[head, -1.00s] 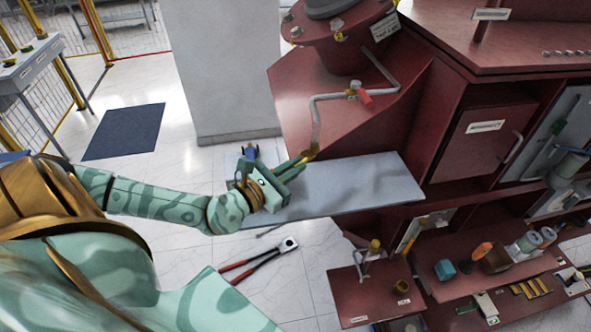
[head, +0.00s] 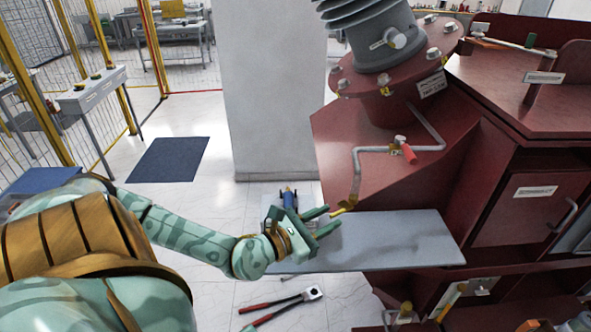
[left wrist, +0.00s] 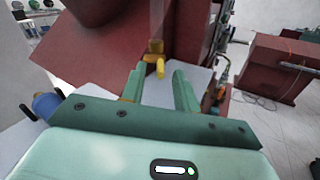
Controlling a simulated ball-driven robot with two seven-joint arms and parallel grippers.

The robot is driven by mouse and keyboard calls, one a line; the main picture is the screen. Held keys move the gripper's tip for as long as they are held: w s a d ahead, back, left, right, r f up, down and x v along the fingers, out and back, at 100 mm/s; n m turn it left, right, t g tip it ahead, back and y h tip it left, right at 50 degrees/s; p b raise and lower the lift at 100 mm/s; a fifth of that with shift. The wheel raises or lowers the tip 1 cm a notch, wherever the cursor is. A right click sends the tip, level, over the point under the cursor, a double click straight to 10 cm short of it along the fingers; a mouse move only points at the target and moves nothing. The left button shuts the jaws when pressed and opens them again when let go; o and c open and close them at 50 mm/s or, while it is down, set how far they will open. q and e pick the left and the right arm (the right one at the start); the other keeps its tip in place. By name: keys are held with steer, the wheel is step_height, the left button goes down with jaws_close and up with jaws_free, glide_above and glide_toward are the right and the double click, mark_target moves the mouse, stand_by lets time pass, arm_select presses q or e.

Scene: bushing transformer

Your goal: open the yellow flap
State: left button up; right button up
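The yellow flap (head: 342,210) is a small yellow piece at the lower end of a grey pipe (head: 372,150) on the red transformer housing. In the left wrist view the yellow flap (left wrist: 160,69) hangs just beyond and between the fingertips. My left gripper (head: 331,219) is open, its green fingers apart and pointing at the flap; both fingers also show in the left wrist view (left wrist: 159,78). Nothing is clearly held between them, and I cannot tell whether they touch the flap. My right gripper is not in view.
A grey shelf (head: 400,240) lies below the flap and left gripper. A red-handled valve (head: 408,152) sits on the pipe above. A blue object (head: 288,196) stands behind the gripper. A red-handled tool (head: 275,306) lies on the floor. A white pillar (head: 275,90) stands behind.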

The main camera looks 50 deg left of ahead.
arm_select(q)
steer(key=s+a, duration=0.2)
steer(key=s, duration=1.2)
steer(key=shift+s+a, duration=0.3)
steer(key=shift+s, duration=0.1)
